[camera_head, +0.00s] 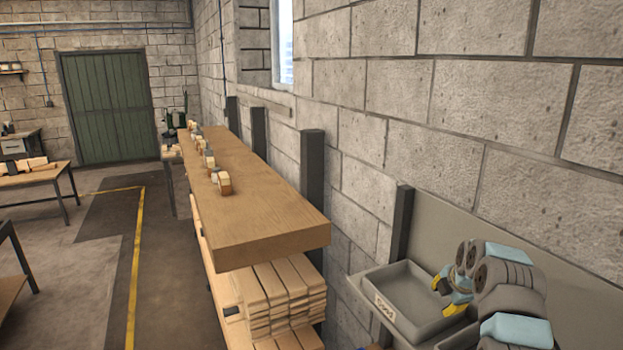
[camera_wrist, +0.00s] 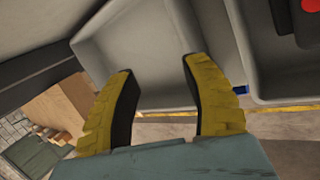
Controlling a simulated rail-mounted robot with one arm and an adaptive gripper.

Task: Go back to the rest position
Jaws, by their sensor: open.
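My gripper (camera_head: 453,293) is over a grey tray (camera_head: 408,280) at the lower right of the head view. The tray carries a small label with writing. In the wrist view my gripper (camera_wrist: 155,80) shows two yellow fingers with black inner pads, spread apart with nothing between them. The tray (camera_wrist: 135,35) lies beyond the fingertips, and the part of its floor that shows is bare. In the head view my arm hides part of the tray's right side.
A second grey tray (camera_wrist: 250,60) adjoins it, holding a dark object with a red part (camera_wrist: 310,8). A long wooden bench (camera_head: 265,220) with several small blocks runs along the block wall (camera_head: 390,85). Stacked planks (camera_head: 280,295) lie below it. The floor to the left is open, with a yellow line (camera_head: 136,265).

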